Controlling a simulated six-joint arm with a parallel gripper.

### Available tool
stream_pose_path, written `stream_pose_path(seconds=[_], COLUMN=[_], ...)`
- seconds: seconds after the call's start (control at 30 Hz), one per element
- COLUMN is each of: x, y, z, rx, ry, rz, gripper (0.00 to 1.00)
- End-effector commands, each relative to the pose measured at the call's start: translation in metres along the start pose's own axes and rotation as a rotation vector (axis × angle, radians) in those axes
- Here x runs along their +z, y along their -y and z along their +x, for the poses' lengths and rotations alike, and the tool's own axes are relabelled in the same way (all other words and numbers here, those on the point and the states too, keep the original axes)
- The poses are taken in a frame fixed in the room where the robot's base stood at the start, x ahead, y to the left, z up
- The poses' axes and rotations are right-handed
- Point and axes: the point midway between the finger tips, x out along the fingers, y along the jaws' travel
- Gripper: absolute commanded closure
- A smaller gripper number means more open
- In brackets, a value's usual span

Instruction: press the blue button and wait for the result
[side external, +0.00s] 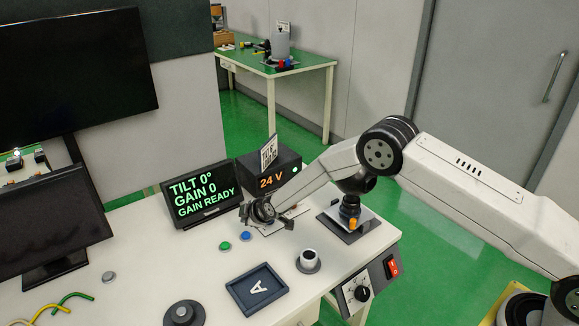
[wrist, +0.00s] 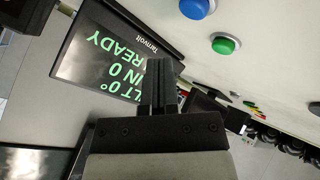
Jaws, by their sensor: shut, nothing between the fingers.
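The blue button (side external: 246,236) sits on the white table, right of the green button (side external: 225,246) and in front of the display. It also shows in the wrist view (wrist: 196,8), at the top edge. In the wrist view my gripper's fingers (wrist: 160,65) are together. The black display (side external: 201,194) reads "TILT 0°", "GAIN 0" and "GAIN READY" in green letters.
A black box (side external: 270,172) showing "24 V" stands behind my gripper. In front are a dark tray (side external: 257,289) marked A, a round knob (side external: 308,260) and a dark dial (side external: 184,313). A joystick (side external: 350,213) stands at the right. The white table (side external: 140,262) is clear at left centre.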

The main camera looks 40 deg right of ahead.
Motion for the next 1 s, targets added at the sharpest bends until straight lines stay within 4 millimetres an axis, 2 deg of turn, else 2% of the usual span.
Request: stream_pose_path(seconds=[0.4, 1.0], x=[0.015, 0.016], y=[0.015, 0.017], z=[0.021, 0.023], rx=[0.000, 0.000], ry=[0.000, 0.000], rz=[0.000, 0.000], gripper=[1.00, 1.00])
